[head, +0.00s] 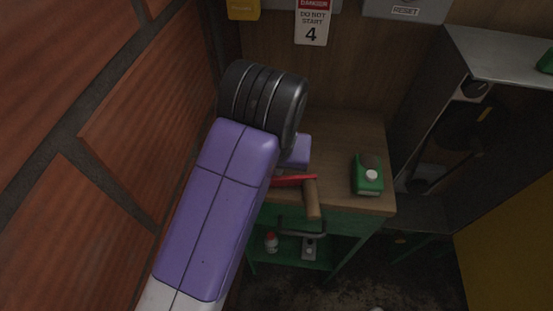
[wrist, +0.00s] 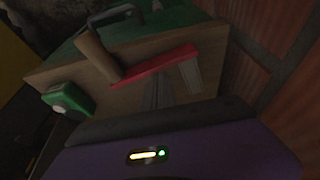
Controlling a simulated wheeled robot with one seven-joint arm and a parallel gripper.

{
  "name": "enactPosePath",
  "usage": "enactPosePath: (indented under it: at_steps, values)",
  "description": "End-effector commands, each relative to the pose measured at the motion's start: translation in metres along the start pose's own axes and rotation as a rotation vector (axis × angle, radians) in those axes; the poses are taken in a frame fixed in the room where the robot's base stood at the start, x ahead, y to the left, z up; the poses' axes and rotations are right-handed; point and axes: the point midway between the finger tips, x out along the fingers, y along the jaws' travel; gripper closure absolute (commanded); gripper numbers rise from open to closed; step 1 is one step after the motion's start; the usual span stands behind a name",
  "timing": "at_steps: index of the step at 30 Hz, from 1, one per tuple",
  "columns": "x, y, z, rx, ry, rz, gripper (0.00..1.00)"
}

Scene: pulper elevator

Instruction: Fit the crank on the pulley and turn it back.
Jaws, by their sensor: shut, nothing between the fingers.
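The crank lies on the wooden bench top near its front edge, with a red arm (head: 293,181) and a wooden handle (head: 312,200). The wrist view shows the whole red arm (wrist: 158,66), the wooden handle (wrist: 98,55) at one end and a pale socket-like piece (wrist: 191,76) at the other. My gripper (wrist: 160,94) is shut and empty, just beside the crank; I cannot tell whether it touches. In the head view my arm mostly hides the fingers. A dark round wheel (head: 461,126), perhaps the pulley, shows inside the open grey housing at the right.
A brick wall (head: 130,120) is close on the left. A yellow panel (head: 510,230) is at the lower right.

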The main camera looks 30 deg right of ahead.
Motion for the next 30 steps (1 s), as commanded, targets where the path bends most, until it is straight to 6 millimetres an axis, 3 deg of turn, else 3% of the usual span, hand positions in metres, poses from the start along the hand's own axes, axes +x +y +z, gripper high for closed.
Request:
enactPosePath:
  at_steps: [8,15,24,30]
  values:
    - [0.001,-0.001,-0.006,-0.001,0.000,0.001,1.00]
    - [0.009,-0.007,-0.041,-0.001,0.000,0.001,1.00]
    - [-0.057,-0.008,-0.038,-0.001,0.002,-0.002,1.00]
    - [-0.081,-0.008,-0.037,-0.001,0.001,-0.002,1.00]
